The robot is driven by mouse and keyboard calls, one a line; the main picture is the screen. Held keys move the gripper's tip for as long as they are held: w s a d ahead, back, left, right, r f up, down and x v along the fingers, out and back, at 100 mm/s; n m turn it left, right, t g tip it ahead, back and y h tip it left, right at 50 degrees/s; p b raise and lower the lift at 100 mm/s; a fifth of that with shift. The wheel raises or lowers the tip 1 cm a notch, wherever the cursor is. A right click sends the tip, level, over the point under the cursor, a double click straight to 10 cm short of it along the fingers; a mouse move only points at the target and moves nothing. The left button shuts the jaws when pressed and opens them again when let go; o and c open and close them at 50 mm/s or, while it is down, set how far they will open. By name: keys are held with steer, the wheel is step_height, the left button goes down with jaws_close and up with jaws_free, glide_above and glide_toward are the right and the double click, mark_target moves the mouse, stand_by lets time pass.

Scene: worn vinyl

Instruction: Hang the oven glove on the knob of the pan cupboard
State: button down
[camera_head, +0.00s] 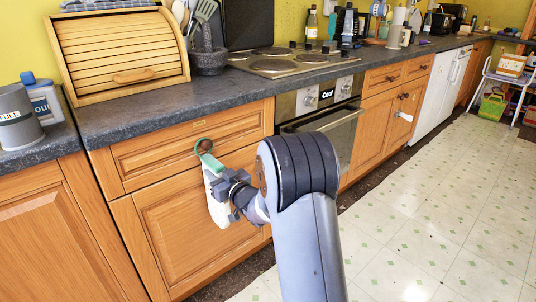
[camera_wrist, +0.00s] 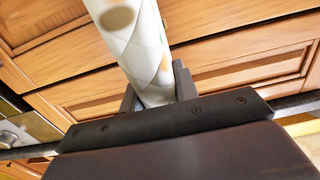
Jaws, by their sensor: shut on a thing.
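The oven glove (camera_head: 215,196) is white with a green top edge and hangs upright in front of the wooden cupboard front (camera_head: 180,220), left of the oven. My gripper (camera_head: 226,192) is shut on it from the right side. In the wrist view the glove (camera_wrist: 150,60), pale with quilting lines and a tan oval patch, stands between my fingers (camera_wrist: 156,92).
The dark worktop (camera_head: 120,120) with a bread bin (camera_head: 120,50) overhangs the fronts. The oven (camera_head: 330,120) is to the right. A white object (camera_head: 404,116) is at a farther cupboard. The vinyl floor (camera_head: 430,200) at the right is clear.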

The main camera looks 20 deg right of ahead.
steer(key=shift+r, duration=0.1)
stand_by(0.3)
steer(key=shift+s+d+r, duration=0.1)
steer(key=shift+s+r, duration=0.05)
steer(key=shift+r, duration=0.35)
steer(key=shift+v, duration=1.8)
steer(key=shift+r, duration=0.1)
steer(key=v, duration=0.6)
steer(key=shift+r+b, duration=0.25)
steer(key=shift+b, duration=0.15)
steer(key=shift+s, duration=0.1)
